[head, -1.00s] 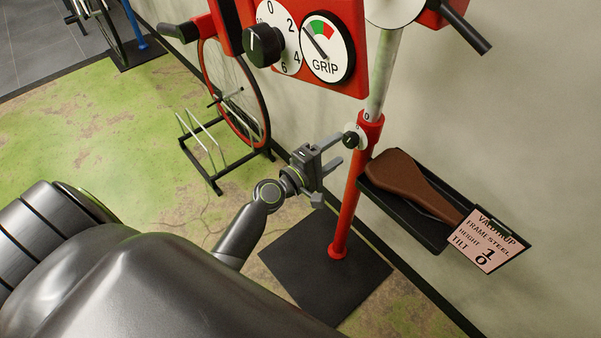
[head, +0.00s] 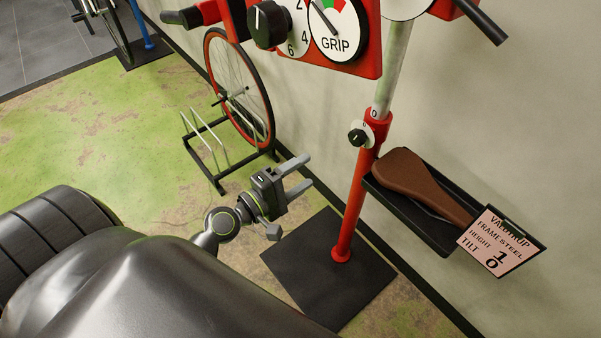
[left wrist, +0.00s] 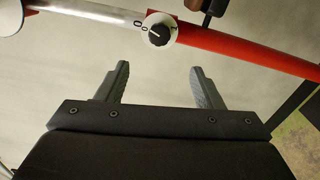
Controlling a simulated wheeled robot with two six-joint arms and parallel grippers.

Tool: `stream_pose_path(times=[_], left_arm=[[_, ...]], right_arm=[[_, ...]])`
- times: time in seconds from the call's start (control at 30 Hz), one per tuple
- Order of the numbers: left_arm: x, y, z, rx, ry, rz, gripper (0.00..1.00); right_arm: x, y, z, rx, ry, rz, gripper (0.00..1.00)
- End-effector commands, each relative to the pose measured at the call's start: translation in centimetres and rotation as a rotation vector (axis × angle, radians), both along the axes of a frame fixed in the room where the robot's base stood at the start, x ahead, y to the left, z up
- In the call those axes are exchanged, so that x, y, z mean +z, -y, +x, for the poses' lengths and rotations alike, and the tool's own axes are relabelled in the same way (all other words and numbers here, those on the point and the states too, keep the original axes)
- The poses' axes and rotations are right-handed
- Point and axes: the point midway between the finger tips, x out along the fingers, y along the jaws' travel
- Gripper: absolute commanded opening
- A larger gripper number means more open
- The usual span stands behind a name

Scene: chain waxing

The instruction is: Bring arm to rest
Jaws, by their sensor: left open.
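My left gripper (head: 301,174) is open and empty in the head view, left of the red stand post (head: 352,205) and apart from it. In the left wrist view its two fingers (left wrist: 158,88) stand apart with nothing between them. A small black knob on a white dial (head: 358,137) sits on the red collar of the post; the knob also shows in the left wrist view (left wrist: 159,34), beyond the fingers. My right gripper is not in view.
A red panel (head: 365,68) with a GRIP gauge (head: 337,32) hangs above. A brown saddle (head: 425,185) lies in a black wall tray (head: 421,223) beside a sign (head: 497,243). A wheel (head: 265,95) stands in a floor rack (head: 217,181). Green floor (head: 90,130) is clear at left.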

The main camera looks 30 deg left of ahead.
Motion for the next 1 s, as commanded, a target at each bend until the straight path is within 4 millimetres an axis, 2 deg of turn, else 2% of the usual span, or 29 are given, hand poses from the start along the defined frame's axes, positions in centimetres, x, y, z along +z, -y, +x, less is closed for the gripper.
stream_pose_path(times=[0.27, 0.37, 0.47, 0.57, 0.6, 0.67, 0.8, 0.87, 1.0], left_arm=[[-0.2, 0.0, 0.1, 0.002, -0.002, 0.004, 0.61], [-1.7, -0.4, 0.2, 0.016, -0.029, 0.042, 0.61], [-5.7, -1.5, 0.4, 0.046, -0.098, 0.144, 0.61], [-11.6, -2.9, 0.0, 0.070, -0.202, 0.300, 0.61], [-14.2, -3.5, -0.5, 0.073, -0.247, 0.370, 0.61], [-17.9, -4.3, -1.5, 0.068, -0.315, 0.477, 0.61], [-26.0, -5.9, -5.3, 0.011, -0.470, 0.719, 0.61], [-29.1, -6.4, -7.4, -0.031, -0.533, 0.819, 0.61], [-35.6, -7.3, -13.3, -0.176, -0.669, 1.043, 0.61]], right_arm=[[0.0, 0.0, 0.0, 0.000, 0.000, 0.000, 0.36], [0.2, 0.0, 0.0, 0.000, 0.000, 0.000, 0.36], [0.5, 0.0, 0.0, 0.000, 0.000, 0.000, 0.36], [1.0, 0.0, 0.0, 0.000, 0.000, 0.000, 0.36], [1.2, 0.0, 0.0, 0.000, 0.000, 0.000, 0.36], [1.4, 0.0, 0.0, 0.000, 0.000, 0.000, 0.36], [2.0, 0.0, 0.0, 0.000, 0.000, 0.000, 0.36], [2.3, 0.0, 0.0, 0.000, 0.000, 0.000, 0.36], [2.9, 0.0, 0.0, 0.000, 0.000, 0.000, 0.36]])
